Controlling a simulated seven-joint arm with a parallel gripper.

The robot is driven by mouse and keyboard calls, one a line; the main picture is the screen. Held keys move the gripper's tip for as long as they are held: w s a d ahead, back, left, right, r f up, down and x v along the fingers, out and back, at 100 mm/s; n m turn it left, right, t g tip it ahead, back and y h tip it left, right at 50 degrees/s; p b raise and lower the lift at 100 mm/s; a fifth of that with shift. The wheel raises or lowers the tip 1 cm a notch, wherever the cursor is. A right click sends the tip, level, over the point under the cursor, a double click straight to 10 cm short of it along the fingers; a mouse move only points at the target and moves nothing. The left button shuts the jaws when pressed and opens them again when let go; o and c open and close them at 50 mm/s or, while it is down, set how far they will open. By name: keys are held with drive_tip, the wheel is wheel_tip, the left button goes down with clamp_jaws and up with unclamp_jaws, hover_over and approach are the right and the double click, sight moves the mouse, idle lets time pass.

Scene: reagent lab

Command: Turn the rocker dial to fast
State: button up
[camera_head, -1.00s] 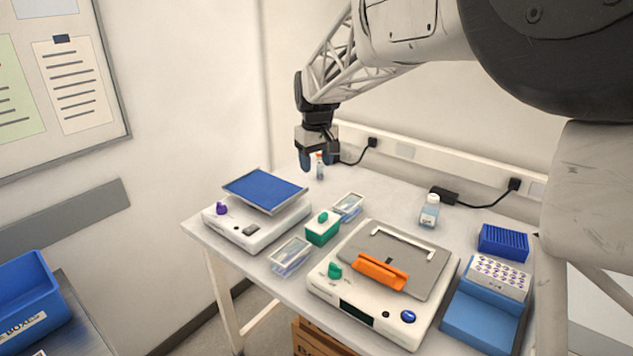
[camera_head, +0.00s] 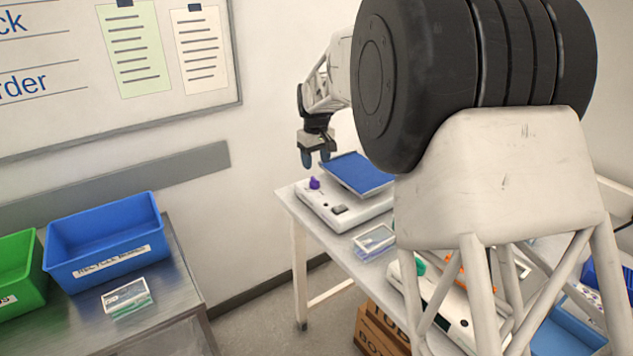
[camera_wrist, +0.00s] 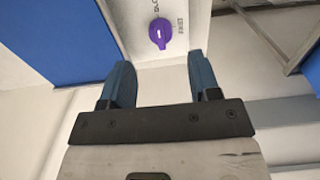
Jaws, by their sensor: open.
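The rocker (camera_head: 335,203) is a white base with a tilted blue platform (camera_head: 360,173), on the left end of the white bench. A purple dial (camera_head: 315,183) with a white pointer mark sits at its left corner. The dial also shows in the wrist view (camera_wrist: 161,33), just beyond and between my fingertips, with printed lettering beside it that I cannot read clearly. My gripper (camera_head: 315,161) is open and empty, with blue fingertips above the dial and apart from it. It shows in the wrist view (camera_wrist: 163,70) with a wide gap between the fingers.
Another white device with a teal knob (camera_head: 420,266) is partly hidden behind my arm. A clear-lidded box (camera_head: 374,241) lies beside the rocker. A blue bin (camera_head: 105,240) and green bin (camera_head: 18,275) stand on the left metal table. Floor space separates the tables.

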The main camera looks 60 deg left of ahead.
sight(316, 180)
drive_tip(key=shift+f, duration=0.15)
drive_tip(key=shift+f, duration=3.8)
drive_tip(key=c, duration=0.8)
drive_tip(key=shift+c, duration=0.2)
